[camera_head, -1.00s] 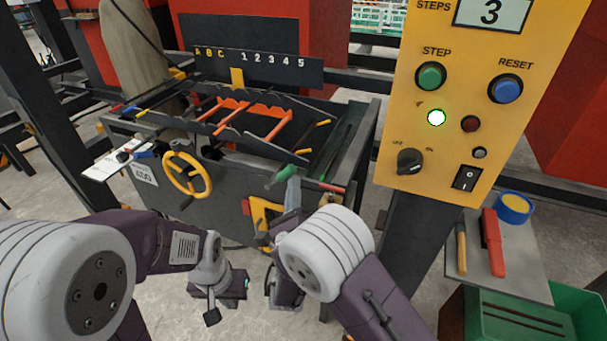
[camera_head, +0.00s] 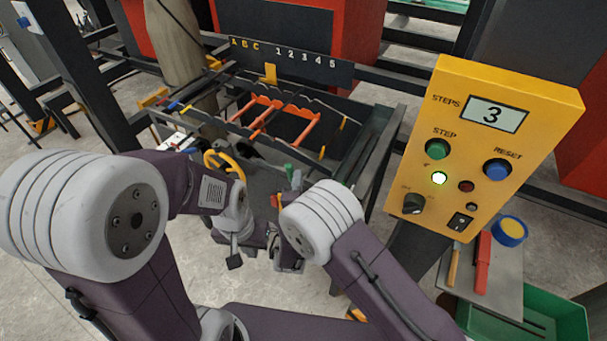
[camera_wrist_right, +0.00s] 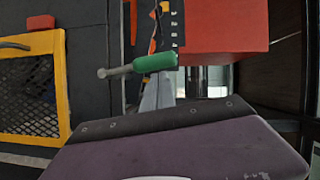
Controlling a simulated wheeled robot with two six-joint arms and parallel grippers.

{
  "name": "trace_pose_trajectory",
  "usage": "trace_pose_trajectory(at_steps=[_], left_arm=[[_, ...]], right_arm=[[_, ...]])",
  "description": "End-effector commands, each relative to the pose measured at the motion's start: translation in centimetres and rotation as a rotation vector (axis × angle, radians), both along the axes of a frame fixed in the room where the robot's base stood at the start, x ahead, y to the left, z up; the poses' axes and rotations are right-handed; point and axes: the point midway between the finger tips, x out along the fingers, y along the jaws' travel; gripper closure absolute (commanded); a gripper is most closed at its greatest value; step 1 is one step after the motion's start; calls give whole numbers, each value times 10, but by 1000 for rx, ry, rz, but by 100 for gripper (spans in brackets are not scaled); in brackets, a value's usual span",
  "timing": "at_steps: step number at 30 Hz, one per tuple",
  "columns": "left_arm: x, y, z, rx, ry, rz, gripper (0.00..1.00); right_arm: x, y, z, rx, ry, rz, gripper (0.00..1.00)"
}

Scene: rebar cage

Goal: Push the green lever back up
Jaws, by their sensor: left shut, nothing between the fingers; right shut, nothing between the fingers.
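The green lever handle (camera_head: 289,167) sticks out at the front right of the dark bench (camera_head: 355,170). In the right wrist view the green handle (camera_wrist_right: 155,62) lies nearly level on a grey rod, just above the grey fingers of my right gripper (camera_wrist_right: 158,95). The fingers are shut and empty, and their tips overlap the handle from below; I cannot tell whether they touch. In the head view the right fingertips (camera_head: 297,180) show beside the handle. My left gripper (camera_head: 235,260) is shut and empty, low in front of the bench, left of my right arm.
A yellow control panel (camera_head: 480,150) reading 3 stands to the right. A yellow handwheel (camera_head: 222,165) is partly hidden behind my left arm. Orange bars (camera_head: 300,130) lie in the bench top. A tool shelf (camera_head: 498,285) and green crate (camera_head: 565,315) are at lower right.

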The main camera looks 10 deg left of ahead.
Motion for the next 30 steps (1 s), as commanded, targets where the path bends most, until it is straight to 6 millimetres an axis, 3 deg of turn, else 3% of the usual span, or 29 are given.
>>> trace_pose_trajectory(at_steps=[9, 30], left_arm=[[0, 0, 15, 0, 0, 0, 100], [0, 0, 17, 0, 0, 0, 100]], right_arm=[[3, 7, 2, -71, 26, -2, 100], [4, 10, 2, -68, 24, 1, 100]])
